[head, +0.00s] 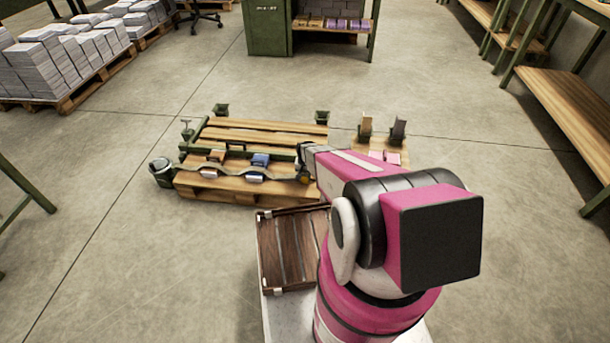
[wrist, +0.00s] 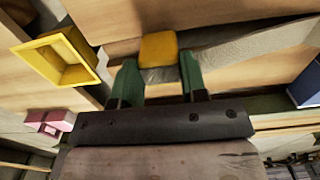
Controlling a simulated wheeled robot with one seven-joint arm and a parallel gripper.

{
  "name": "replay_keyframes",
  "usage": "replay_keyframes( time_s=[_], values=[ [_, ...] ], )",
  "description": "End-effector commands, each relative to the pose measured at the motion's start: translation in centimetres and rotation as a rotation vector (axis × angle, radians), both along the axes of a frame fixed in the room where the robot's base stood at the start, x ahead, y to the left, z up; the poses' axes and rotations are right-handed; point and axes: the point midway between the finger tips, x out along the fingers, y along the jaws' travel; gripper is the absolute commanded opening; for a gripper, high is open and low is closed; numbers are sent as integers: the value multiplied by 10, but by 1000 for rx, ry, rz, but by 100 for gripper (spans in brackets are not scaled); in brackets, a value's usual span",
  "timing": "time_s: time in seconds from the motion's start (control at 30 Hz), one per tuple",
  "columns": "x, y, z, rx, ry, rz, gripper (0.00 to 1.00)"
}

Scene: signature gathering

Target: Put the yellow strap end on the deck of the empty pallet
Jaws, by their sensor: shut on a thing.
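In the wrist view, the yellow strap end (wrist: 158,47) sits between the green fingers of my gripper (wrist: 156,68), which is shut on it. A grey strap (wrist: 235,45) runs from it to the right. Pale wooden boards lie behind it; I cannot tell whether it touches them. In the head view, the pallet (head: 262,134) has a bare slatted deck at the back, and the grey strap (head: 228,174) crosses its front part. My arm hides the pallet's right front corner and most of my gripper.
A yellow open box (wrist: 58,58) is left of my fingers in the wrist view. A dark slatted crate (head: 290,250) is near my arm. Floor left of the pallet is mostly clear.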

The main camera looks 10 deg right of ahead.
Motion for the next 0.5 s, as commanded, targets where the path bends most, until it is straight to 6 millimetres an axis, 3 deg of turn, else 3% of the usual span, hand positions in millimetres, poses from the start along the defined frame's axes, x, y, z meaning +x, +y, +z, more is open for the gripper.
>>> replay_keyframes(
  time_s=[0.03, 0.07, 0.1, 0.5],
  values=[
    [0, 0, -2, 0, 0, 0, 15],
    [0, 0, -1, 0, 0, 0, 49],
    [0, 0, -1, 0, 0, 0, 62],
    [-1, 0, 5, 0, 0, 0, 65]
  ],
)
